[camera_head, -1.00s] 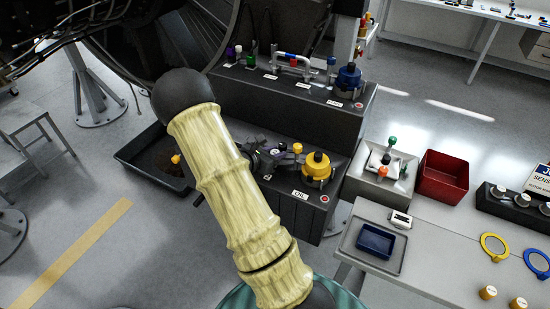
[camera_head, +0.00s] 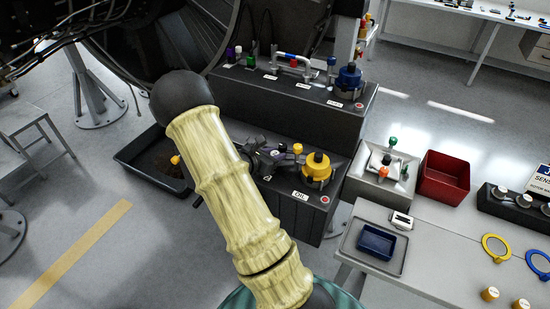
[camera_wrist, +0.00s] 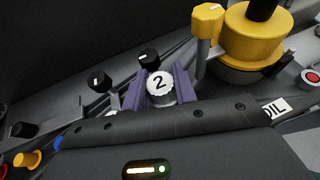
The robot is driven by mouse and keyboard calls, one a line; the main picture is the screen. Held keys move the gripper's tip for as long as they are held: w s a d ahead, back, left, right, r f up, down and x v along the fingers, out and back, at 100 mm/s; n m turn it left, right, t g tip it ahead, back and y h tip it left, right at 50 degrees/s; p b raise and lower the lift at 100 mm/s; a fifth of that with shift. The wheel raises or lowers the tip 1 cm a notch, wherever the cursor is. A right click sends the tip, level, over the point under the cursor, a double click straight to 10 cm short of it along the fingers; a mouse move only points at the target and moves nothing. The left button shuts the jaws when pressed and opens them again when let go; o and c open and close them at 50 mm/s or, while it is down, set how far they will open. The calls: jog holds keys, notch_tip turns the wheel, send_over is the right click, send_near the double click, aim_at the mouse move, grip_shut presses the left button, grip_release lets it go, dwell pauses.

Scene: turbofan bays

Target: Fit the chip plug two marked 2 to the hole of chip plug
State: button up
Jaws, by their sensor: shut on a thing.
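The chip plug two is a white, ridged round cap with a black 2 on top (camera_wrist: 160,86), seen in the middle of the wrist view. My gripper (camera_wrist: 161,90) is shut on it, with one purple finger pad on each side. In the head view my gripper (camera_head: 275,154) is low over the front dark step, left of the yellow oil cap. The plug's underside and any hole below it are hidden, so I cannot tell whether it is seated.
A large yellow cap (camera_wrist: 251,38) with a handle stands close right of my gripper. Black marked knobs (camera_wrist: 98,79) are on the left. The dark upper step (camera_head: 290,105) rises behind. A grey table with a blue tray (camera_head: 376,242) stands at the right.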

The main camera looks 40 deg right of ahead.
jog(key=shift+f+b, duration=1.9)
jog(key=shift+b, duration=0.45)
dwell(1.2)
jog(key=o, duration=1.4)
jog(key=shift+o, duration=0.2)
jog(key=shift+r, duration=0.1)
